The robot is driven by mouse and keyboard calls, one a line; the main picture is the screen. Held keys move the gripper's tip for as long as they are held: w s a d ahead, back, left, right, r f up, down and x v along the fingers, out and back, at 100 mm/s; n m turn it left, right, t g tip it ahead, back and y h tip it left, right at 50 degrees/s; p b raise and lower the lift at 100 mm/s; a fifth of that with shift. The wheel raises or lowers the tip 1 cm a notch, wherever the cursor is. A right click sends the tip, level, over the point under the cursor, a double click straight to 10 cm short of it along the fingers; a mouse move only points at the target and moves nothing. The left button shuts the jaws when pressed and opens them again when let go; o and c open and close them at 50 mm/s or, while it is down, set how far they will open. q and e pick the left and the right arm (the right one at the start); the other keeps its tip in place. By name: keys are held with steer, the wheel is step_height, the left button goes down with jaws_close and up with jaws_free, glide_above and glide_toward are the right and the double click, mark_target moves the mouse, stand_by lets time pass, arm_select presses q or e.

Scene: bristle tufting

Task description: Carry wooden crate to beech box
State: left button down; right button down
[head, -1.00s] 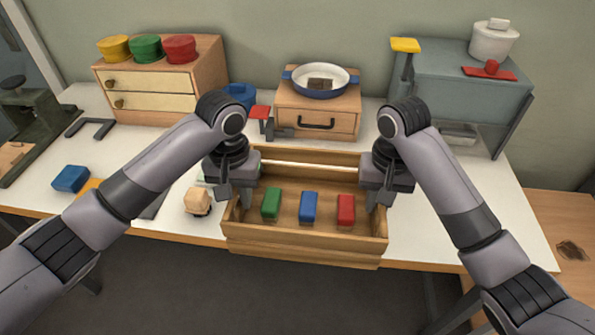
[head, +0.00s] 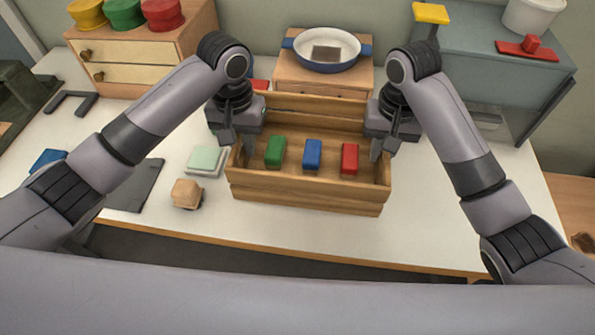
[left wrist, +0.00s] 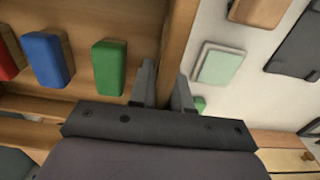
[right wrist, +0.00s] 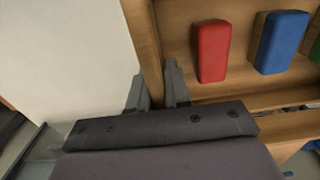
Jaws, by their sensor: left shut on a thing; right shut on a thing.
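The wooden crate (head: 305,193) is upright and level at the middle of the table, holding a green block (head: 275,151), a blue block (head: 312,154) and a red block (head: 350,158). My left gripper (head: 243,143) is shut on its left end wall, with a finger on each side in the left wrist view (left wrist: 164,85). My right gripper (head: 379,150) is shut on the right end wall, likewise in the right wrist view (right wrist: 157,85). I cannot tell whether the crate touches the table. A beech-coloured box (head: 290,72) stands close behind it, its lower front hidden by the crate.
A blue-rimmed pan (head: 325,48) sits on that box. A two-drawer chest (head: 130,70) stands back left and a grey-blue stand (head: 500,75) back right. A pale green pad (head: 206,161) and small wooden block (head: 187,194) lie left of the crate. Table right of it is clear.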

mark_target(246, 158)
arm_select(q)
steer(key=shift+a+f, duration=0.15)
steer(key=shift+f, duration=0.05)
arm_select(e)
steer(key=shift+d+f, duration=0.1)
steer(key=shift+f, duration=0.1)
